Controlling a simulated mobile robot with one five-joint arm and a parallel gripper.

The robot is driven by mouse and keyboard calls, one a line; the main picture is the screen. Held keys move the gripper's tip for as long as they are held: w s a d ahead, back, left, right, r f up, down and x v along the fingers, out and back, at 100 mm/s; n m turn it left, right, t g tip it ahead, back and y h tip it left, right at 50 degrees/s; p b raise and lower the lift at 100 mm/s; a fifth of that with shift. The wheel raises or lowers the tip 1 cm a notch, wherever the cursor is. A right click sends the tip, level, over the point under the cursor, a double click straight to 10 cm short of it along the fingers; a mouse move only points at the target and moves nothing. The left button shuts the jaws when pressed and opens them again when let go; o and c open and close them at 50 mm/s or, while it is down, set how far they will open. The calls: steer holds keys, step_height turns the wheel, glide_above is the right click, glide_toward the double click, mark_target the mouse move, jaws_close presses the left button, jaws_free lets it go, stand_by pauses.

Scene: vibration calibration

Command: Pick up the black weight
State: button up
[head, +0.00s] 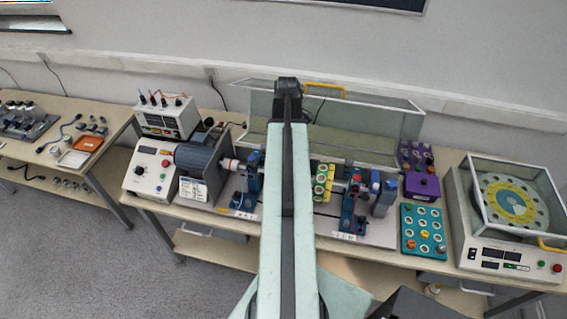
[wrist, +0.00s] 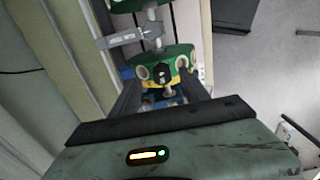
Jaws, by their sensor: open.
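The black weight (wrist: 163,73) shows in the wrist view as a small dark piece at the front of a green and yellow disc (wrist: 181,53) with round pale-rimmed holes. My gripper (wrist: 160,88) is open, with one dark finger on each side of the weight. I cannot tell whether either finger touches it. In the head view my arm covers the middle of the bench and hides the weight and my gripper's jaws. A green and yellow disc (head: 320,183) of the rotor rig shows just right of my arm.
A clear-walled guard (head: 370,118) with a yellow handle stands behind the rig. Blue bearing stands (head: 349,212) flank the rotor. A teal tray (head: 424,232) and a balancing machine (head: 507,205) are on the right. A grey motor (head: 202,155) is on the left.

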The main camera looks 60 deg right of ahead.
steer(key=shift+f, duration=0.2)
steer(key=f+b, duration=0.5)
steer(key=shift+w+a+f, duration=0.2)
steer(key=shift+r, duration=0.2)
jaws_close()
steer(key=shift+r, duration=0.1)
